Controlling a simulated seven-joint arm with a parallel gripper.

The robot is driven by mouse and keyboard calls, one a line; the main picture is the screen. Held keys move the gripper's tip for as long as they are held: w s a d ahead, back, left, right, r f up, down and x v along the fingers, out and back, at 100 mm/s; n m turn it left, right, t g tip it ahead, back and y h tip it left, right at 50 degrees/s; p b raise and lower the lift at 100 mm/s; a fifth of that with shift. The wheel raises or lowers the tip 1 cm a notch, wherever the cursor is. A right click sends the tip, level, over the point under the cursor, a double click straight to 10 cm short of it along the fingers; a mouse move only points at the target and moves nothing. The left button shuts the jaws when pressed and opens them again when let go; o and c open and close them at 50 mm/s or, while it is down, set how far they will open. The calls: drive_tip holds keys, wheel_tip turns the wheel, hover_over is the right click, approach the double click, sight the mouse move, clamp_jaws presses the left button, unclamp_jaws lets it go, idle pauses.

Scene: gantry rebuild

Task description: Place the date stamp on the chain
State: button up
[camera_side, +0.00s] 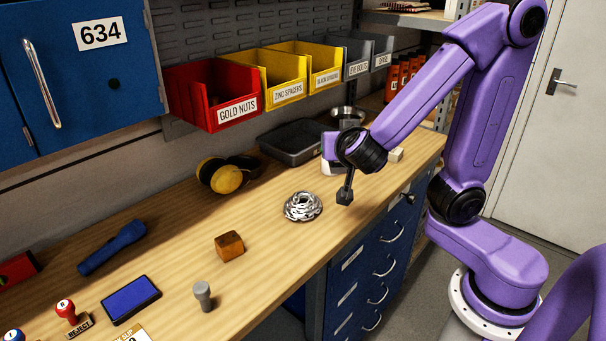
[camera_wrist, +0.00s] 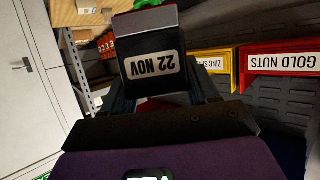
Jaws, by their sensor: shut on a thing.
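The silver chain (camera_side: 303,207) lies in a coiled heap on the wooden bench in the side view. My gripper (camera_side: 346,188) is just right of the chain and apart from it. It is shut on the date stamp, which shows large in the wrist view (camera_wrist: 152,66) with a "22 NOV" label upside down in the picture. The stamp has a dark body, a light metal band and a red part at its far end. In the side view the stamp is small and dark, and its exact gap above the bench is hard to tell.
On the bench (camera_side: 262,285) are a wooden block (camera_side: 229,246), a grey peg-like piece (camera_side: 203,296), a blue pad (camera_side: 131,300), a "REJECT" stamp (camera_side: 75,321) and a blue torch (camera_side: 112,247). Yellow ear defenders (camera_side: 226,177) and a dark tray (camera_side: 292,143) lie behind the chain.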

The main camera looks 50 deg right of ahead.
drive_tip(key=shift+w+d+f, duration=0.1)
drive_tip(key=shift+w+f, duration=1.4)
drive_tip(key=shift+w, duration=0.3)
drive_tip(key=shift+w+d+f, duration=0.1)
drive_tip(key=shift+w+f, duration=1.35)
drive_tip(key=shift+w, duration=0.4)
drive_tip(key=shift+w+d+f, duration=0.1)
drive_tip(key=shift+w+f, duration=1.4)
drive_tip(key=shift+w, duration=0.3)
drive_tip(key=shift+a+f, duration=0.1)
drive_tip(key=shift+f, duration=1.3)
drive_tip(key=shift+f, duration=0.15)
drive_tip(key=o, duration=1.1)
